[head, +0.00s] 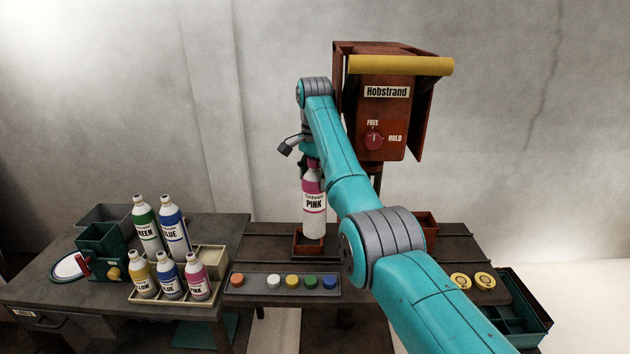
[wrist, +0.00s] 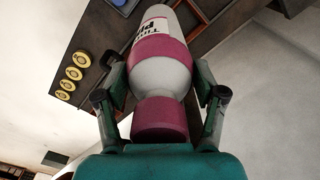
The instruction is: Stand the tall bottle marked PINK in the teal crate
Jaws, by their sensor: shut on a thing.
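The tall bottle marked PINK (head: 314,210) is white with a pink band and stands upright in the middle of the head view. My gripper (head: 312,166) is shut on its upper part, partly hidden behind my arm. In the wrist view the bottle (wrist: 160,75) sits between the two fingers of my gripper (wrist: 162,88). The bottle's base is at a small rust-red tray (head: 308,251); I cannot tell whether it rests in it or hangs just above. A teal crate (head: 541,327) with dividers is at the far right, partly cut off by the table edge.
A rust-red Hobstrand machine (head: 384,120) stands behind my arm. A strip of coloured buttons (head: 256,283) lies in front. At left, a pale tray (head: 172,300) holds small bottles, with tall GREEN (head: 146,227) and BLUE (head: 173,227) bottles behind. Yellow discs (head: 461,281) lie at right.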

